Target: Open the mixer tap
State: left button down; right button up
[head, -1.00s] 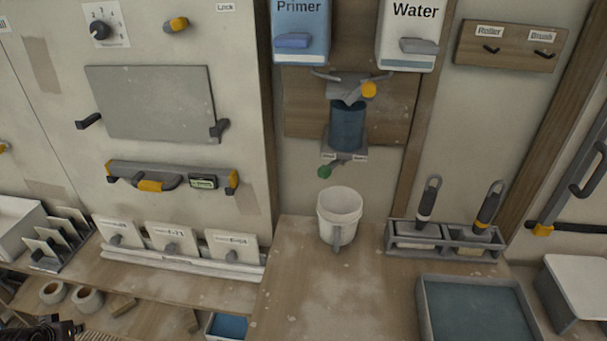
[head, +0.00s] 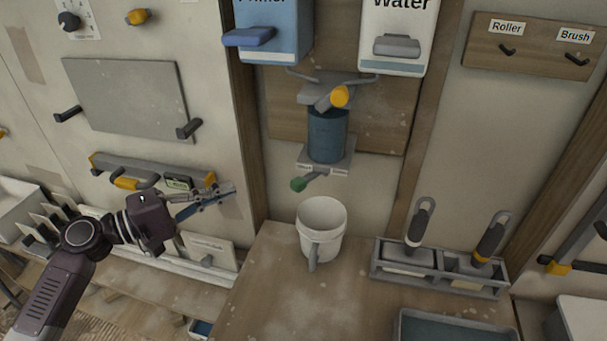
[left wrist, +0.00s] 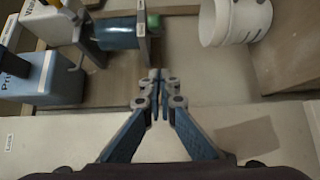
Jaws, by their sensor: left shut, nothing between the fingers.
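The mixer (head: 327,137) is a blue-green cylinder in a grey bracket on a wooden wall panel. Below it a small tap (head: 299,184) with a green end sticks out to the left. In the left wrist view the cylinder (left wrist: 115,32) lies sideways at the top, with the tap's green end (left wrist: 153,19) beside it. A white bucket (head: 321,225) stands upright on the bench under the mixer. My left gripper (head: 232,188) is shut and empty, left of the tap and apart from it. Its closed fingertips (left wrist: 157,76) show in the left wrist view. My right gripper is not visible.
Blue Primer (head: 267,20) and white Water (head: 394,38) dispensers hang above the mixer. A yellow-ended handle (head: 340,96) sits over it. A wooden post (head: 240,130) stands between my left gripper and the mixer. A brush holder (head: 440,277) is on the right; bench (head: 265,290) space is clear.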

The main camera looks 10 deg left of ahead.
aim_at(312, 176)
pick_arm(q)
jog(key=w+d+p, duration=0.4)
jog(key=d+p, duration=0.1)
jog(key=d, duration=0.5)
jog(key=shift+r+p, duration=0.15)
jog(key=shift+p, duration=0.2)
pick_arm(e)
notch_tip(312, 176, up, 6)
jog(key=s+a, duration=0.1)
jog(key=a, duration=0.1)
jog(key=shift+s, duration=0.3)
pick_arm(q)
jog(key=shift+d+r, duration=0.1)
jog(key=shift+d, duration=0.05)
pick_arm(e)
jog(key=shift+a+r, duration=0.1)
